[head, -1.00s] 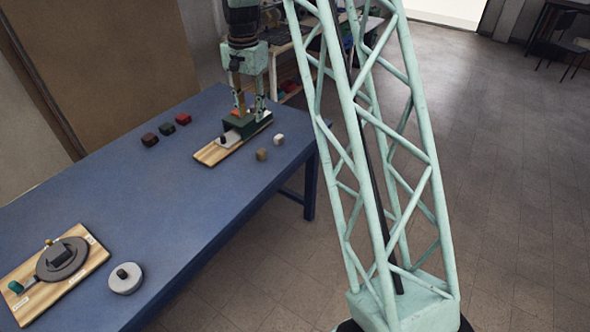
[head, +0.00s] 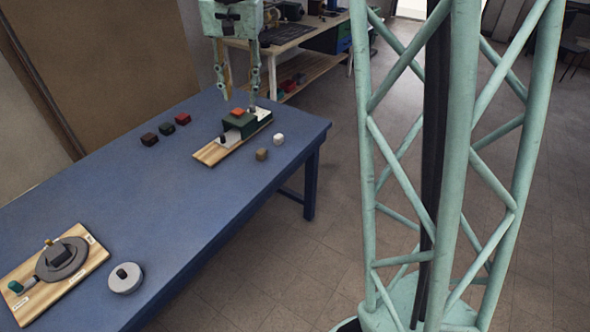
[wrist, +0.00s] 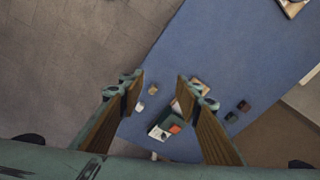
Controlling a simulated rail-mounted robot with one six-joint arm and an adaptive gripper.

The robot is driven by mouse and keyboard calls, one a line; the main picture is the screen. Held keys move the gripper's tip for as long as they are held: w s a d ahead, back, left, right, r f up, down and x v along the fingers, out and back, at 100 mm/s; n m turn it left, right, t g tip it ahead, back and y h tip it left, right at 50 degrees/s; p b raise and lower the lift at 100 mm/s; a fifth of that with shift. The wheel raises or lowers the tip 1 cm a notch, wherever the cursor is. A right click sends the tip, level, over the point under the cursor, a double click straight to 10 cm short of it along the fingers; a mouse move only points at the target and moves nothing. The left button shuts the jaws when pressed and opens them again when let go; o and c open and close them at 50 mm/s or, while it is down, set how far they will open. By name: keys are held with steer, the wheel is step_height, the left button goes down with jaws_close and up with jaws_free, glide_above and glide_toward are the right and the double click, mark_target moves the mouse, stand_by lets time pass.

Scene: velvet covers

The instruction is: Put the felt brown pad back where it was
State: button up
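Two small blocks could be the brown pad, and I cannot tell which is felt. A dark brown one (head: 150,139) lies left of the board in the head view, in a row with a green and a red one. A tan-brown one (head: 262,154) lies right of the board; it also shows in the wrist view (wrist: 153,89). My gripper (head: 238,91) is open and empty, above a dark green box (head: 240,124) with an orange-red block (head: 239,112) on top. In the wrist view the spread fingers (wrist: 160,82) have nothing between them.
The box stands on a wooden board (head: 211,154) with a pale plate and dark knob. A white block (head: 278,139) is near the table edge. A second board (head: 75,285) with a grey disc device and a round grey piece (head: 125,278) sit front left. The middle blue table (head: 130,205) is clear.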

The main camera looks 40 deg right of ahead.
steer(key=s+a+r+n, duration=0.1)
steer(key=s+a+r, duration=0.25)
steer(key=s, duration=0.35)
steer(key=s+a+r+n, duration=0.2)
steer(key=s+r, duration=0.2)
steer(key=s, duration=0.2)
steer(key=s+a+n+t, duration=0.1)
steer(key=s+a+n, duration=0.1)
steer(key=s, duration=1.2)
steer(key=s+a+n+t, duration=0.1)
steer(key=s+a+n, duration=0.2)
steer(key=s, duration=1)
steer(key=shift+s+a, duration=0.4)
steer(key=shift+a, duration=0.05)
steer(key=shift+f, duration=0.1)
steer(key=shift+w, duration=0.1)
steer(key=shift+a, duration=0.15)
